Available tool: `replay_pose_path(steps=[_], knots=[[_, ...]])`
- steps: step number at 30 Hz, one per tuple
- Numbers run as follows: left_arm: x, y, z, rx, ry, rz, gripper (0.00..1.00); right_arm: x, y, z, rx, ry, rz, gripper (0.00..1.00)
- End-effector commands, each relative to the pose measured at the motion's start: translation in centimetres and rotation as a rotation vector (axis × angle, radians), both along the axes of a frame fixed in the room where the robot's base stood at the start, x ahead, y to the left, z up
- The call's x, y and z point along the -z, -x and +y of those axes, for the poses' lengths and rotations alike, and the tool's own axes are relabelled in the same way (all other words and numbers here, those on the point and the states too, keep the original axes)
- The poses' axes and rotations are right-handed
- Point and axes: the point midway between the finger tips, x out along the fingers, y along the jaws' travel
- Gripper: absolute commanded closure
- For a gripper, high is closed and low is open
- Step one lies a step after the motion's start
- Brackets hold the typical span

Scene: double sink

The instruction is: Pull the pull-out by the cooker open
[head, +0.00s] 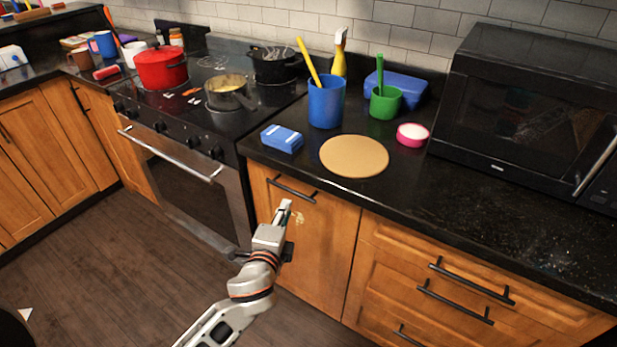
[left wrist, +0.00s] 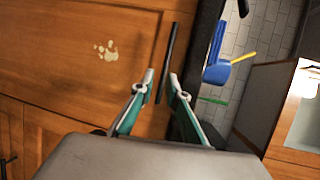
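The pull-out (head: 320,255) is a wooden front just right of the cooker, with a dark bar handle (head: 292,191) near its top. It is closed, flush with the neighbouring fronts. My left gripper (head: 285,207) is at the handle, just below it in the head view. In the left wrist view the gripper (left wrist: 162,76) is open, with the handle (left wrist: 170,48) lined up between its two fingertips; I cannot tell whether they touch it. The pull-out's front (left wrist: 80,70) shows a pale paw-like mark there. My right gripper is not in view.
The cooker (head: 185,185) with its oven bar stands left of the pull-out. Drawers (head: 450,270) with dark handles are to its right. The black worktop (head: 440,190) above carries a blue sponge, cups, a round board and a microwave (head: 530,110). The floor (head: 110,270) in front looks clear.

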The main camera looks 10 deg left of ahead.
Motion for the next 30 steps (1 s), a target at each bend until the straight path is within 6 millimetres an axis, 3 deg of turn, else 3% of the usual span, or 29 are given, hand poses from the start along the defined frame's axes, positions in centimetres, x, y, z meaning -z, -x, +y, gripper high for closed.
replay_pose_path(steps=[7,19,30], knots=[[-0.5,-1.7,0.1,-0.002,-0.034,-0.015,0.85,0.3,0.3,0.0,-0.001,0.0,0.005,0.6],[0.6,-7.2,0.4,-0.002,-0.031,-0.013,0.85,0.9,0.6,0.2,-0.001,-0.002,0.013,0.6],[0.8,-8.1,0.4,-0.001,-0.028,-0.013,0.85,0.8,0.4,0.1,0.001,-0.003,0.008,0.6]])
